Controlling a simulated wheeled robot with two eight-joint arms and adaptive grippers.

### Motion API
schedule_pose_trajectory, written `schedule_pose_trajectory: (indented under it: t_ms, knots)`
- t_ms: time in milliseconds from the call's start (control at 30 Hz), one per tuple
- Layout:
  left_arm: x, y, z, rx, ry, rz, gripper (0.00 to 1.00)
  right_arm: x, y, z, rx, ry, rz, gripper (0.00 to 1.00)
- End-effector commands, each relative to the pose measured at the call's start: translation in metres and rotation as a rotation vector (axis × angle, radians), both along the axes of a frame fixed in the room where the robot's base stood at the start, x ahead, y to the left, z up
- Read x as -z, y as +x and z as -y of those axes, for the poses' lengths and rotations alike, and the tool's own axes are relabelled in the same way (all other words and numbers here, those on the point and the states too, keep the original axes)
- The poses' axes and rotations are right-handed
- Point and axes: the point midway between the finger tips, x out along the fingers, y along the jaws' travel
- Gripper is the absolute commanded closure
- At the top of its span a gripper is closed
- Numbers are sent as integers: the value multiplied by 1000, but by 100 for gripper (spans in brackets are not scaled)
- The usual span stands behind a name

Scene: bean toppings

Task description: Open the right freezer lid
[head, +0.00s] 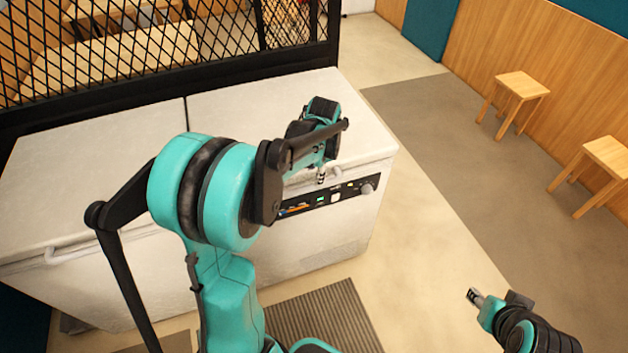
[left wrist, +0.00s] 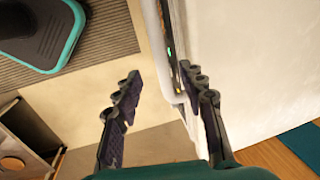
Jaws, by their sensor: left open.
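The white chest freezer (head: 335,225) stands in front of me with its right lid (head: 240,108) lying flat and shut. My left gripper (head: 321,176) is at the front edge of this lid, above the control panel (head: 328,197). In the left wrist view the left gripper (left wrist: 158,88) is open. A white handle (left wrist: 169,65) at the lid edge shows between its fingers, close to the right finger; I cannot tell whether they touch. My left arm hides part of the lid. My right gripper (head: 475,297) is low at the right, away from the freezer; its jaw state is unclear.
The left lid (head: 85,175) is also shut. A black mesh partition (head: 170,55) stands behind the freezer. Two wooden stools (head: 520,86) (head: 606,155) are along the right wall. The floor right of the freezer is clear. A striped mat (head: 325,318) lies in front.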

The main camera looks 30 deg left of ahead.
Motion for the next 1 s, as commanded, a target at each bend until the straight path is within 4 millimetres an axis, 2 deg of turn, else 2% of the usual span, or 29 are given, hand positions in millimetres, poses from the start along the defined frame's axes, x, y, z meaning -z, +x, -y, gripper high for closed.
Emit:
schedule_pose_trajectory:
  t_ms: [433,600,867,1000]
  knots:
    - [66,9,-10,4,0,-3,59,28,0,0,0,0,0,60]
    - [76,10,-12,3,0,-3,59,31,0,0,0,0,0,60]
    - [76,10,-12,3,-1,-2,59,30,0,0,0,0,0,60]
    - [76,10,-12,3,-1,-2,96,30,0,0,0,0,0,60]
